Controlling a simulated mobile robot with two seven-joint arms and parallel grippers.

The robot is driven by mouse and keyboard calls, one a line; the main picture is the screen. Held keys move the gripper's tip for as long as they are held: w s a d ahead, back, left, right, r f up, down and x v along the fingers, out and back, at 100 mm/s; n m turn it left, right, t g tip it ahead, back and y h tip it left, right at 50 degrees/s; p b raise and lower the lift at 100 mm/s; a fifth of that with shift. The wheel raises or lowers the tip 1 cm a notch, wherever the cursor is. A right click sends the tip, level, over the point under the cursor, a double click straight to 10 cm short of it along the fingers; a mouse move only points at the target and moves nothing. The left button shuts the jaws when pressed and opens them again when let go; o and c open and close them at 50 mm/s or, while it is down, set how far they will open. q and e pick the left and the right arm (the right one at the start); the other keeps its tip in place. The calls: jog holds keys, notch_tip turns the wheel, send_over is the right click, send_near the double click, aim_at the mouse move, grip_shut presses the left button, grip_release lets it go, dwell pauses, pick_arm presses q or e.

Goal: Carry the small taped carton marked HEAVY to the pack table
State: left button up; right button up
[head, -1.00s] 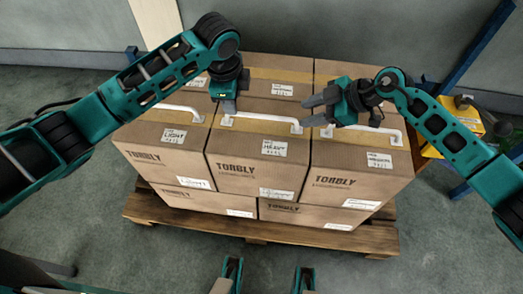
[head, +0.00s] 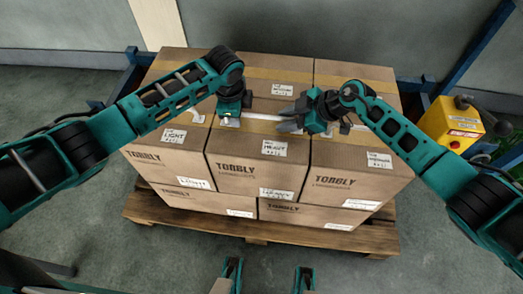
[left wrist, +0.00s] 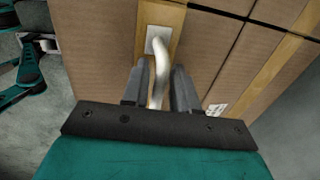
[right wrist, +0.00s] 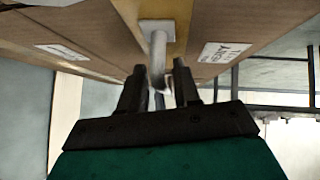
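The carton marked HEAVY (head: 258,170) is the front middle one of the top layer, with tan tape and a white handle (head: 260,116) across its top. My left gripper (head: 230,118) is at the handle's left end; the left wrist view shows its fingers (left wrist: 160,80) apart, with the handle (left wrist: 166,55) between them. My right gripper (head: 285,119) is at the handle's right end. In the right wrist view its fingers (right wrist: 158,82) are also apart, on either side of the handle (right wrist: 158,52). I see no pack table.
The LIGHT carton (head: 165,165) stands close on the left and another labelled carton (head: 350,180) on the right. More cartons are behind and below, on a wooden pallet (head: 290,240). A yellow box with a lever (head: 452,122) stands right.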

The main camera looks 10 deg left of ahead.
pick_arm(q)
grip_shut()
pick_arm(e)
grip_shut()
jog(key=shift+w, duration=0.1)
dwell(0.7)
